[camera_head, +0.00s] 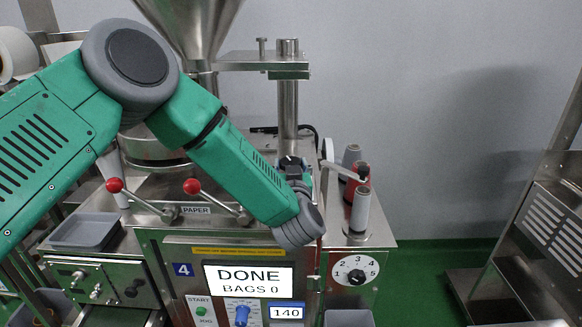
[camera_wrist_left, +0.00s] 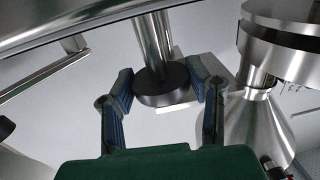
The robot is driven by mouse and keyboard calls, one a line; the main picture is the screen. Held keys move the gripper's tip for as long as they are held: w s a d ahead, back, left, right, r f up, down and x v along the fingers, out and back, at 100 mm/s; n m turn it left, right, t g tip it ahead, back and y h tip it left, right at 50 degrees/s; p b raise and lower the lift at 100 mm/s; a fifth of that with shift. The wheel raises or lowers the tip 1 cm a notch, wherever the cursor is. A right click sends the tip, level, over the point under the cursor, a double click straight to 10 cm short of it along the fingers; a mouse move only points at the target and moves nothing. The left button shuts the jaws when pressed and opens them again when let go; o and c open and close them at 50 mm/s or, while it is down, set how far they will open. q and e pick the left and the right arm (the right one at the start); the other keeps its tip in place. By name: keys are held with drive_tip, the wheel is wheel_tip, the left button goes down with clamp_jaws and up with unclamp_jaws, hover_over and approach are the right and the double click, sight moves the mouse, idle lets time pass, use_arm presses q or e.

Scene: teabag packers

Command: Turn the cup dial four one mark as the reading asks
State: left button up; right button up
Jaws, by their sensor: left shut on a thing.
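My left gripper (camera_head: 291,164) is at the foot of the upright steel post (camera_head: 288,110) on the packer marked 4. In the left wrist view, its two blue-grey fingers (camera_wrist_left: 162,82) stand on either side of a round black collar on the post, which I take as the cup dial (camera_wrist_left: 160,98). The gripper is shut on it. In the head view the gripper mostly hides this dial, and I cannot read its marks. The screen (camera_head: 248,280) on the packer reads DONE, BAGS 0. My right gripper is not in view.
A steel funnel (camera_head: 190,25) stands left of the post. Two red-knobbed levers (camera_head: 192,187) are under my left arm. Thread spools (camera_head: 360,208) stand close right of the gripper. A numbered dial (camera_head: 355,271) is on the front panel. A blue knob (camera_head: 241,316) sits below the screen.

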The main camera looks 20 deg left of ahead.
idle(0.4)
use_arm(q)
drive_tip(key=o, duration=1.2)
drive_tip(key=shift+d, duration=0.1)
drive_tip(key=shift+s+d, duration=0.1)
drive_tip(key=shift+s, duration=0.15)
drive_tip(key=v, duration=1.1)
drive_tip(key=shift+s, duration=0.15)
drive_tip(key=shift+d, duration=0.15)
